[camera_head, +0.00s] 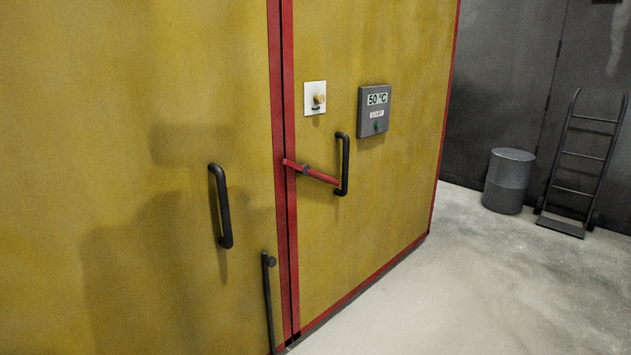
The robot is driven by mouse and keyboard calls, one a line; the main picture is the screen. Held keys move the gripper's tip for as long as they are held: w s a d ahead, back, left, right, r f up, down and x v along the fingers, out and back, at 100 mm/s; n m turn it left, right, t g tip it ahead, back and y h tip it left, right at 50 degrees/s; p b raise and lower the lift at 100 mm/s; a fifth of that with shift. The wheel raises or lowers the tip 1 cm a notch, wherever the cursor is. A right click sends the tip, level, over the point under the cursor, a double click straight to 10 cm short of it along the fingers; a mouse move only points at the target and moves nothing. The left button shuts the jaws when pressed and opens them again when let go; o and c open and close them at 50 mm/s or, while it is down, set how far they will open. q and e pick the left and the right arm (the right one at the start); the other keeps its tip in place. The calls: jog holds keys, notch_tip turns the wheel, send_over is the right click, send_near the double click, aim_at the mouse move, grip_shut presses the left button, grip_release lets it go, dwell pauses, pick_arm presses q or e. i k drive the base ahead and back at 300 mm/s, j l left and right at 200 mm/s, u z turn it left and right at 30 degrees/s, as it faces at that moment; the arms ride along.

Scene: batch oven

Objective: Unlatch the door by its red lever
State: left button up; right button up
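A large yellow oven door (180,110) with red edging fills the left and middle of the view. A red lever (318,173) crosses from the red seam between the two yellow panels to the right, sloping slightly down. Its right end meets or passes close to a black vertical handle (344,155) on the right panel. Another black handle (222,205) is on the left panel. The panels look closed together along the seam. Neither of my grippers is in view.
A grey control box (374,112) reading 50 °C and a white plate with a knob (316,98) sit above the lever. A black rod (268,300) stands low by the seam. A grey bin (508,182) and hand truck (580,165) stand at right. The floor (470,280) before them is clear.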

aim_at(301, 168)
jog(key=i+l, duration=0.15)
jog(key=i, duration=0.15)
jog(key=i+l, duration=0.3)
jog(key=l, duration=0.2)
jog(key=i+l, duration=0.3)
jog(key=l, duration=0.2)
jog(key=i+l+z, duration=0.1)
jog(key=i+l, duration=0.2)
jog(key=l, duration=0.2)
jog(key=i+l, duration=0.35)
jog(key=l, duration=0.15)
jog(key=i+l, duration=0.3)
jog(key=l, duration=0.2)
jog(key=z, duration=0.05)
